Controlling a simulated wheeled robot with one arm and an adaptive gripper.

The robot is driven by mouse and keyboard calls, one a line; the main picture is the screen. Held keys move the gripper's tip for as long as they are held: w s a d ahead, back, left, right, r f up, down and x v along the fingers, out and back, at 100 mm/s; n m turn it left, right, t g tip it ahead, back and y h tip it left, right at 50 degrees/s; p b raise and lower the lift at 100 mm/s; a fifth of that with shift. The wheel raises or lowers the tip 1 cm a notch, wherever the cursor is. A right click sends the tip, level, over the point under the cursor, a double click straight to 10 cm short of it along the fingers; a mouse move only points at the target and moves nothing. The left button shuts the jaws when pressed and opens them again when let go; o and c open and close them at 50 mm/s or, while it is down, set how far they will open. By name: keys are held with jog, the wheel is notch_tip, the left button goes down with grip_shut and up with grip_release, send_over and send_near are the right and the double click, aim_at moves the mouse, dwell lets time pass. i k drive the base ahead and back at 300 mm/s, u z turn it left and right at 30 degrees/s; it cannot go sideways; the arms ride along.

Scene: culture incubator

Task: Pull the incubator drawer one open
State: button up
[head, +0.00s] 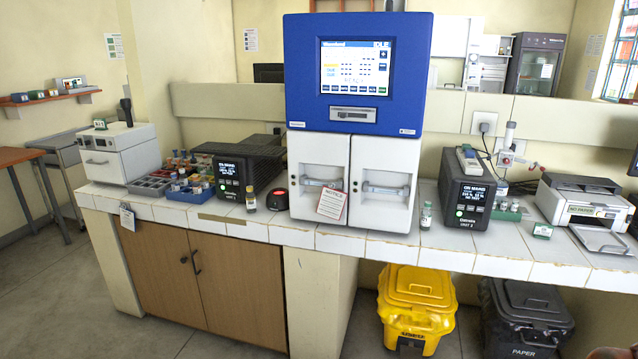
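The incubator (300,75) stands on the white tiled bench, with a blue upper housing and a lit screen (354,67). Below the housing are two tall white drawer fronts side by side, the left one (318,155) and the right one (383,160). Both look shut. Each has a horizontal grey bar handle, one on the left (322,183) and one on the right (385,190). A white paper notice (331,205) hangs in front of the left drawer. I cannot read which drawer is numbered one. My gripper is not in view.
Dark boxed units flank the incubator, left (236,170) and right (458,200). Small bottles stand near its front, left (250,199) and right (426,215). Yellow (415,290) and black (525,310) bins stand under the bench. The floor at front left is clear.

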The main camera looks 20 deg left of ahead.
aim_at(316, 158)
jog(key=k, duration=0.6)
jog(key=u, duration=0.6)
jog(key=i, duration=0.5)
jog(key=u, duration=0.55)
jog(key=i, duration=1.15)
jog(key=z, duration=0.55)
